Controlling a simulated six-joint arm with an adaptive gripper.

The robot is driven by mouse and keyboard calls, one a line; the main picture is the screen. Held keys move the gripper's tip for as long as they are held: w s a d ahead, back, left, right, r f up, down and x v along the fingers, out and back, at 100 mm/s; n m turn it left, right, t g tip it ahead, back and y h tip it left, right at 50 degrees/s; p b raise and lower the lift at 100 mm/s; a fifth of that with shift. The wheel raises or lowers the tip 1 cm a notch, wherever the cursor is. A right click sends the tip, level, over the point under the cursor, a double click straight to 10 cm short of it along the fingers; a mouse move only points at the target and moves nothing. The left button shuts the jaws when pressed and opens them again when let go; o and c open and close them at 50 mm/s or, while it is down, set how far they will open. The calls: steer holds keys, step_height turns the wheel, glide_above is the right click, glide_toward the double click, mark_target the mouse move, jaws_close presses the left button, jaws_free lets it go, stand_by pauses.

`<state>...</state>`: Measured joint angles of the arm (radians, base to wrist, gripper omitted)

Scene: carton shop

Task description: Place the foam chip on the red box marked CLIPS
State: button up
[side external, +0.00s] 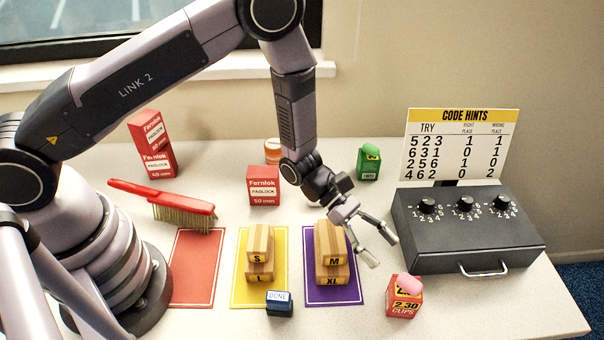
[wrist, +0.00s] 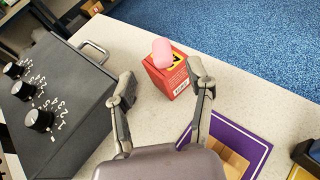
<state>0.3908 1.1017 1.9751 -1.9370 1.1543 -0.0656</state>
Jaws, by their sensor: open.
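The pink foam chip (side external: 410,284) rests on top of the red box marked CLIPS (side external: 402,304), near the front right of the table. In the wrist view the chip (wrist: 162,52) stands up from the top of the red box (wrist: 168,80), toward one edge. My gripper (side external: 381,248) is open and empty, above and to the left of the box in the side view. In the wrist view its two fingers (wrist: 161,80) are spread, with the box beyond and between their tips. The fingers look apart from the chip.
A black dial box (side external: 465,230) with a handle and a code hints sign (side external: 459,145) stands at the right. Cartons sit on yellow (side external: 238,293) and purple (side external: 347,295) mats. A red mat (side external: 195,265) is bare except for the brush (side external: 165,200) at its top.

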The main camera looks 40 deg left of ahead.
steer(key=s+a+r+m+g+y, duration=0.1)
steer(key=s+a+r+m, duration=0.3)
steer(key=r, duration=0.3)
steer(key=s+a+r+m+y, duration=0.1)
steer(key=a+r+m, duration=0.2)
steer(key=a+r, duration=0.35)
steer(key=s+a+r+m+g+y, duration=0.1)
steer(key=s+a+r+m+y, duration=0.2)
steer(key=r, duration=0.5)
steer(key=s+a+r+m+t+y, duration=0.3)
steer(key=s+a, duration=0.3)
steer(key=a, duration=0.3)
steer(key=s+a+r+m+t+y, duration=0.4)
steer(key=s+a+r+m+y, duration=0.1)
steer(key=a, duration=0.5)
steer(key=shift+s+r+t, duration=0.3)
steer(key=shift+s+r, duration=0.25)
steer(key=shift+r, duration=0.2)
